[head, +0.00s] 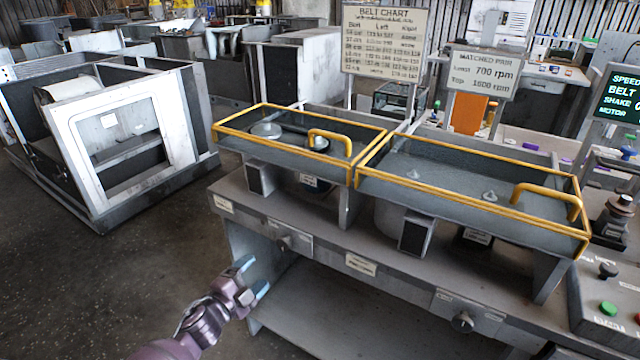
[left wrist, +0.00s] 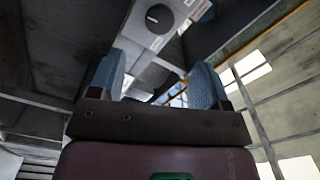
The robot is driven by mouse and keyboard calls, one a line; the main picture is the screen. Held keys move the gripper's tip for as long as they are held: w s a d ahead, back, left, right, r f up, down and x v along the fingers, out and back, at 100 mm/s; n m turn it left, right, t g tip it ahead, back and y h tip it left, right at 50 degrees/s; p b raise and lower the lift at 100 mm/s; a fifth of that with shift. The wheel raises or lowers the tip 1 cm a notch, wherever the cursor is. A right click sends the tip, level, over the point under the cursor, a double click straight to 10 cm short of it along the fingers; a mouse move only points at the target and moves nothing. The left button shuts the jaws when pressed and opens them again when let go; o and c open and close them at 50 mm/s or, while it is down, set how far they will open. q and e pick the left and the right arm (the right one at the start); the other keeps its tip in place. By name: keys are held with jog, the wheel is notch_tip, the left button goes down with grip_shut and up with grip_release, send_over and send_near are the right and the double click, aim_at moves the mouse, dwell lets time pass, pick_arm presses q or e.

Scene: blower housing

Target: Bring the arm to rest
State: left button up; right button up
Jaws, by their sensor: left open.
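My left gripper (head: 254,278) is in front of the left part of the bench (head: 360,262), below its top edge. It is open and empty, with its two blue fingertips apart. In the left wrist view the blue fingers of the gripper (left wrist: 155,88) stand apart, with no object between them. Beyond them, a dark round knob (left wrist: 159,18) on a light plate shows on the bench front. In the head view a knob plate (head: 285,238) sits just above and right of the gripper. My right gripper is not in view.
Two yellow-framed guards (head: 300,138) (head: 470,195) with handles cover the bench top. A second knob (head: 462,321) is on the front at right, near a control box with a green button (head: 608,308). A grey machine housing (head: 128,150) stands at left. Open floor (head: 110,270) lies at lower left.

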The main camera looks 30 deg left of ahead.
pick_arm(q)
jog(key=s+d+f+n+g, duration=0.3)
jog(key=s+d+f+n, duration=0.1)
jog(key=s, duration=0.5)
jog(key=s+d+f+n+g+y, duration=0.1)
jog(key=s+d+f+n+g, duration=0.2)
jog(key=s+d+f+n, duration=0.2)
jog(key=s+d+n, duration=0.2)
jog(key=s+n, duration=0.2)
jog(key=s, duration=0.1)
jog(key=shift+d+g, duration=0.3)
jog(key=shift+g, duration=0.1)
jog(key=shift+s, duration=0.1)
dwell(0.8)
